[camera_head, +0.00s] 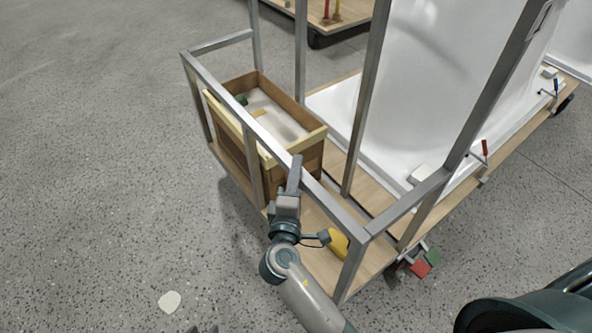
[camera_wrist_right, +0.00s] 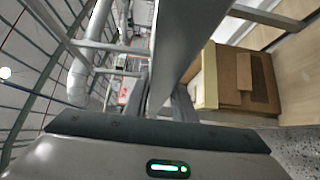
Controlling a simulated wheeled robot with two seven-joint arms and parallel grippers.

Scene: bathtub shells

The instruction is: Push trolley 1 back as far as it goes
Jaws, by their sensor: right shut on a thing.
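The trolley (camera_head: 374,193) has a wooden deck and a grey metal frame and carries a white bathtub shell (camera_head: 405,75) standing upright. I take it as trolley 1; no number is readable. My right gripper (camera_head: 295,165) is shut on the frame's near top rail, which also passes between its fingers in the right wrist view (camera_wrist_right: 172,100). Two small dark tips at the bottom edge of the head view seem to be my left gripper (camera_head: 203,329); too little shows to tell its state.
A wooden box (camera_head: 231,137) sits on the deck inside the frame. A yellow thing (camera_head: 339,243) lies near the front corner. Another trolley (camera_head: 335,14) stands behind. The speckled floor at left is clear but for a pale patch (camera_head: 169,301).

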